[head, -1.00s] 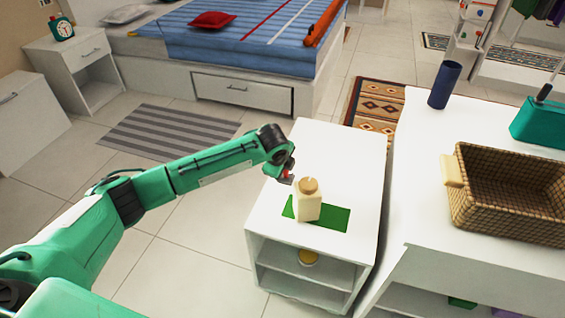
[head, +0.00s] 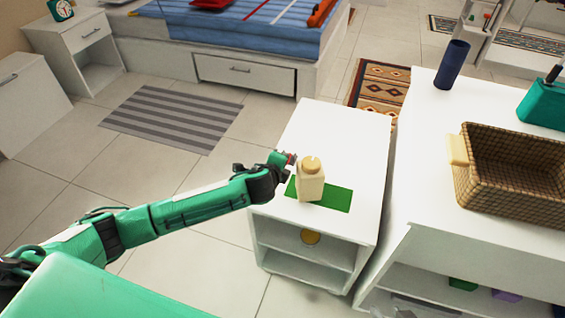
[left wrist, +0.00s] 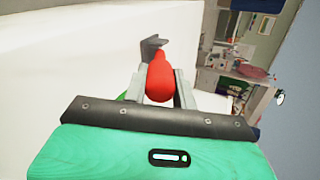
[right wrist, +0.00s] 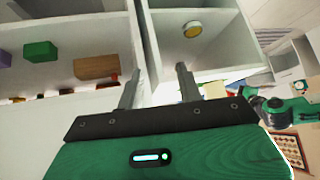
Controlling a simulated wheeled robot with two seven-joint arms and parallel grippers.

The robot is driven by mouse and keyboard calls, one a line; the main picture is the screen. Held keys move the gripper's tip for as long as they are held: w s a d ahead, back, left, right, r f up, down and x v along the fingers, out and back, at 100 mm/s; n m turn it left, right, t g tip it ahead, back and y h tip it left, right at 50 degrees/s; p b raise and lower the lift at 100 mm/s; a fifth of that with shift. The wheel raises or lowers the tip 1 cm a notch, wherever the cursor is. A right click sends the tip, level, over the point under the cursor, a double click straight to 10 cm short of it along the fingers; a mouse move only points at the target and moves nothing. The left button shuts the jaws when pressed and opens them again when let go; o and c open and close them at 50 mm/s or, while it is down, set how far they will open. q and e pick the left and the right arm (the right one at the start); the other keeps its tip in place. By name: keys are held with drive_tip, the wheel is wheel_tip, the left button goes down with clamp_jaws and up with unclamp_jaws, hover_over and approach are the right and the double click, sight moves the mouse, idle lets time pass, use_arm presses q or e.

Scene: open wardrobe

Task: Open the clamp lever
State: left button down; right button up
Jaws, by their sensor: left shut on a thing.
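A cream block with a round top (head: 311,182) stands on a green mat (head: 338,200) on the small white cabinet. The red lever (left wrist: 160,78) is between the fingers of my left gripper (left wrist: 159,88), with a dark grey metal piece (left wrist: 151,47) just beyond it. In the head view my left gripper (head: 282,161) is at the block's upper left, and only a bit of red shows there. It is shut on the lever. The rest of the clamp is mostly hidden. My right gripper (right wrist: 157,88) is open and empty, low in front of the shelves.
The white cabinet (head: 345,140) has open shelves with a yellow round thing (head: 310,237) inside. A larger white unit (head: 420,200) at right bears a wicker basket (head: 515,185), a dark blue cylinder (head: 452,64) and a teal box (head: 545,105).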

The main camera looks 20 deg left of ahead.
use_arm(q)
drive_tip(key=shift+s+f+t+b, duration=0.25)
drive_tip(key=shift+f+t+b, duration=0.3)
drive_tip(key=shift+b, duration=0.15)
drive_tip(key=shift+f+t+b, duration=0.1)
drive_tip(key=shift+t+b, duration=0.25)
drive_tip(key=shift+b, duration=0.15)
use_arm(e)
drive_tip(key=shift+w+a+r+t+y, duration=0.1)
drive_tip(key=shift+w+a+t+y, duration=0.25)
drive_tip(key=shift+a+t, duration=0.45)
drive_tip(key=shift+w+a+f+t+y, duration=0.1)
drive_tip(key=shift+w+a+t+y, duration=0.3)
drive_tip(key=shift+a, duration=0.55)
drive_tip(key=shift+w+a+r+t+y, duration=0.1)
drive_tip(key=shift+w+a+t+y, duration=0.1)
drive_tip(key=shift+a+t+y, duration=0.45)
drive_tip(key=shift+a, duration=0.3)
use_arm(q)
drive_tip(key=shift+s, duration=0.1)
drive_tip(key=c, duration=1.1)
unclamp_jaws()
